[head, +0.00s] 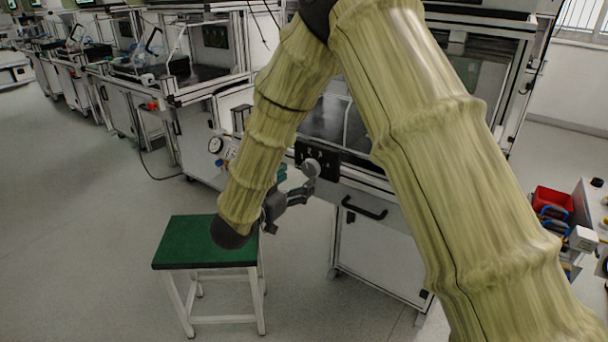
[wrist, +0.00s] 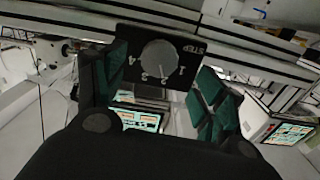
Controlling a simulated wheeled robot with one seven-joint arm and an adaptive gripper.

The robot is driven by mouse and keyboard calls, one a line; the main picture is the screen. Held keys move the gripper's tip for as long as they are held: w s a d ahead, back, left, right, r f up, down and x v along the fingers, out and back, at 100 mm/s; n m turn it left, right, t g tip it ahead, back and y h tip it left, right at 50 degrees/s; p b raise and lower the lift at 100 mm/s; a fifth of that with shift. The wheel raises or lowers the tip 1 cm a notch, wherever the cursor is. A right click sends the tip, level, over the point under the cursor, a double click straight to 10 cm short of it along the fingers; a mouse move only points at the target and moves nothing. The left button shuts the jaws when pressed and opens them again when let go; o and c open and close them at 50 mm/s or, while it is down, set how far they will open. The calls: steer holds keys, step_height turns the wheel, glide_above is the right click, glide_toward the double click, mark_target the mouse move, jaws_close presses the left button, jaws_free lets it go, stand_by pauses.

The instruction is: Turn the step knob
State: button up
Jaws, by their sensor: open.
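The step knob (wrist: 160,57) is a grey round dial on a black panel, with the numerals 1 to 4 and the word STEP around it, upside down in the wrist view. Its thin mark seems to point near the 2. My gripper (head: 297,174) is in front of the panel. In the wrist view my gripper (wrist: 162,70) is open, its green-padded fingers on either side of the knob with visible gaps.
A dark drawer handle (head: 364,209) lies to the right below the panel. A green-topped stool (head: 190,243) stands below my forearm. A pressure gauge (head: 215,145) is left of the panel. A red bin (head: 553,199) sits at the right. The floor at left is clear.

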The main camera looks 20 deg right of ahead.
steer(key=v, duration=0.6)
steer(key=shift+s+a, duration=0.1)
steer(key=shift+a, duration=0.05)
steer(key=s+d+f+n+g+y, duration=0.1)
steer(key=s+d+f+n+y, duration=0.15)
steer(key=f, duration=0.85)
steer(key=s+d+f+n+y, duration=0.1)
steer(key=s+f+n+y, duration=0.25)
steer(key=f, duration=0.65)
steer(key=s+d+f+n+g+y, duration=0.15)
steer(key=s+f+y, duration=0.25)
steer(key=f, duration=0.7)
steer(key=s+d+f+n+g+y, duration=0.1)
steer(key=s+f+g, duration=0.25)
steer(key=s, duration=0.65)
steer(key=s+d+f+n+g+y, duration=0.15)
steer(key=s+f, duration=0.35)
steer(key=s, duration=0.6)
steer(key=s+d+f+n+g+y, duration=0.15)
steer(key=s+f+g, duration=0.3)
steer(key=s, duration=0.55)
step_height(320, 180, up, 17)
steer(key=t+p, duration=0.1)
steer(key=p, duration=1.6)
steer(key=shift+d+m, duration=0.15)
steer(key=shift+m, duration=0.2)
steer(key=shift+r, duration=0.1)
